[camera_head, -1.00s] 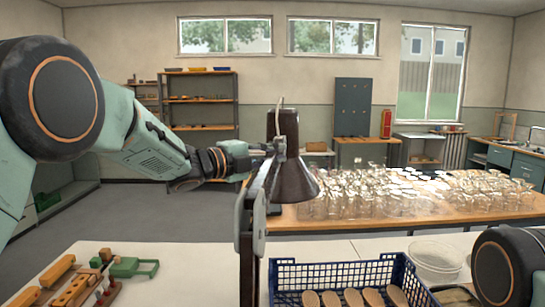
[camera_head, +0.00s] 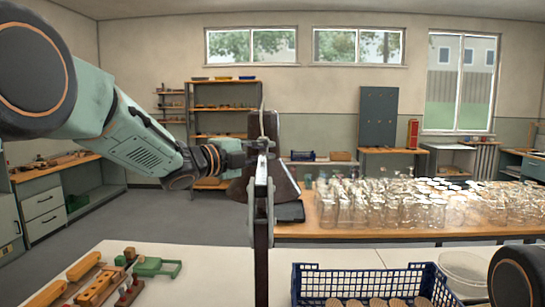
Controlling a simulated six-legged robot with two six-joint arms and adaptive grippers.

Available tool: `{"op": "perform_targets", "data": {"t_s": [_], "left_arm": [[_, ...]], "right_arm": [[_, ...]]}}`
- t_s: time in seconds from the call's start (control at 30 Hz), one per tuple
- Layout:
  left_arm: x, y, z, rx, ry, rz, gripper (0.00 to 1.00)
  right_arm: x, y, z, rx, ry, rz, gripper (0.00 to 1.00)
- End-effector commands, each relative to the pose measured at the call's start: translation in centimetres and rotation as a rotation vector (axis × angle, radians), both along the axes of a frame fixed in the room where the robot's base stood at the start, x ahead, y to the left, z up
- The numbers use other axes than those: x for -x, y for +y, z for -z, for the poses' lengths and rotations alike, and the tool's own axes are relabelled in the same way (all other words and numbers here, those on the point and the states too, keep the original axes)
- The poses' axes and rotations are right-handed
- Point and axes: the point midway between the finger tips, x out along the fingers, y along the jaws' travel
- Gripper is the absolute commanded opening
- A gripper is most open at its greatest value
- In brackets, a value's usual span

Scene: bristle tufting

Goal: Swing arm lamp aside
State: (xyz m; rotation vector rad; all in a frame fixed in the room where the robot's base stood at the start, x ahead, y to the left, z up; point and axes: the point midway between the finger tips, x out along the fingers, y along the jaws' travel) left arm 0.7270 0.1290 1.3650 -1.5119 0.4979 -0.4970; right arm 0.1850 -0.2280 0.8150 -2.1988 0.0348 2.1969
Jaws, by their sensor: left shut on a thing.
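The arm lamp has a dark brown cone-shaped shade (camera_head: 285,184), a thin cord above it and a flat grey jointed arm on a dark upright post (camera_head: 262,270). The post rises from below the view in front of the white bench. The shade hangs behind the arm, which covers its middle. My left gripper (camera_head: 260,148) reaches in from the left and is shut on the lamp near the top of its arm; the fingertips are partly hidden there. On the right, only a rounded part of my right arm shows at the lower corner; its gripper is out of view.
A blue crate (camera_head: 374,271) with several oval wooden pieces stands right of the post, beside a clear round bowl (camera_head: 464,268). Wooden blocks and a green frame (camera_head: 158,267) lie at the left. Behind, a wooden table (camera_head: 390,234) is crowded with glassware. The bench between post and blocks is clear.

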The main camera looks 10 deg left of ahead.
Motion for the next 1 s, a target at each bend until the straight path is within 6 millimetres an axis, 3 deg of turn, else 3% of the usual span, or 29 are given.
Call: {"op": "perform_targets", "data": {"t_s": [0.3,0.67,0.7,1.0], "left_arm": [[0.2,1.6,-0.7,0.006,-0.012,-0.040,0.00],[0.2,1.7,-0.8,0.006,-0.013,-0.041,0.00],[0.2,1.7,-0.8,0.006,-0.013,-0.040,0.17],[0.3,1.6,-0.4,0.003,-0.006,-0.038,0.39]], "right_arm": [[0.0,0.0,0.6,0.000,0.000,0.000,0.00],[0.0,0.0,0.6,0.000,0.000,0.000,0.00],[0.0,0.0,0.6,0.000,0.000,0.000,0.00],[0.0,0.0,0.6,0.000,0.000,0.000,0.00]]}}
